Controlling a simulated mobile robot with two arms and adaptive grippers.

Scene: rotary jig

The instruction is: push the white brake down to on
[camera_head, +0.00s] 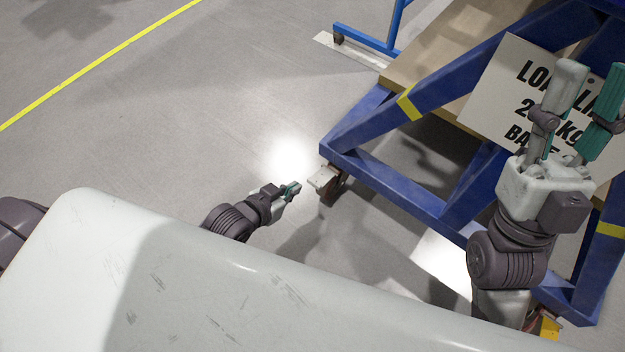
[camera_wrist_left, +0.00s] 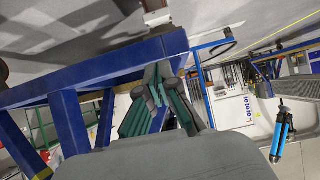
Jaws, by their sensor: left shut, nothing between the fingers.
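The white brake (camera_head: 322,179) is a small flat pedal at the caster (camera_head: 333,188) under the left corner of the blue frame. My left gripper (camera_head: 297,187) is shut and empty, just left of the brake, with a small gap between them in the head view. In the left wrist view, which is tilted over, the brake (camera_wrist_left: 157,17) shows at the top, beyond the closed green fingers (camera_wrist_left: 165,82). My right gripper (camera_head: 592,78) stands at the right with its fingers apart, pointing up, in front of the sign.
The blue jig frame (camera_head: 395,187) with yellow bands fills the right side. A load-limit sign (camera_head: 490,95) hangs on it. A yellow part (camera_head: 549,327) shows low at the right corner. Floor at the left is clear, with a yellow line (camera_head: 95,64).

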